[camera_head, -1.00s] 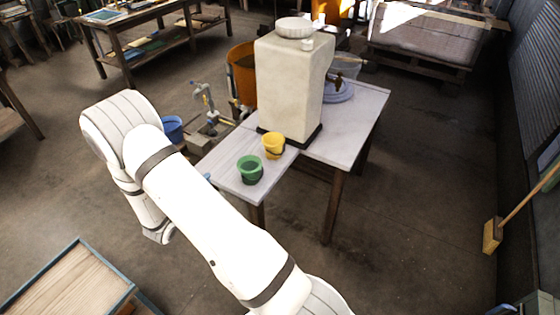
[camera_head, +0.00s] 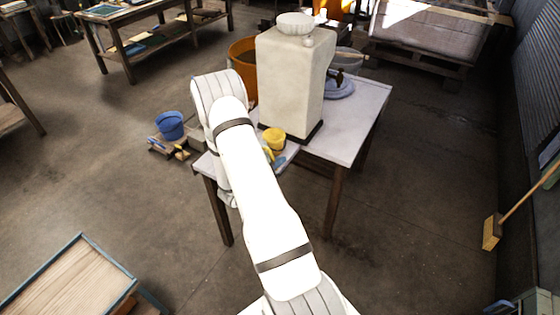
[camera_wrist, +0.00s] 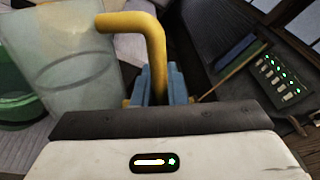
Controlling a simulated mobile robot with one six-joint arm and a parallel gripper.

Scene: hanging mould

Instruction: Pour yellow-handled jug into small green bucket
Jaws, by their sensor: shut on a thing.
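The jug (camera_wrist: 75,60) is translucent and looks empty or clear; I cannot tell its contents. It fills the left of the wrist view. My gripper (camera_wrist: 158,88) has blue fingers shut on its yellow handle (camera_wrist: 153,45). The small green bucket (camera_wrist: 18,112) shows at the left edge of the wrist view, partly behind the jug, with the jug close beside or over it; I cannot tell the gap. In the head view my arm hides the green bucket and most of the jug.
A blue bucket (camera_head: 170,126) is to the left of the table. An orange tub (camera_head: 243,60) stands behind.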

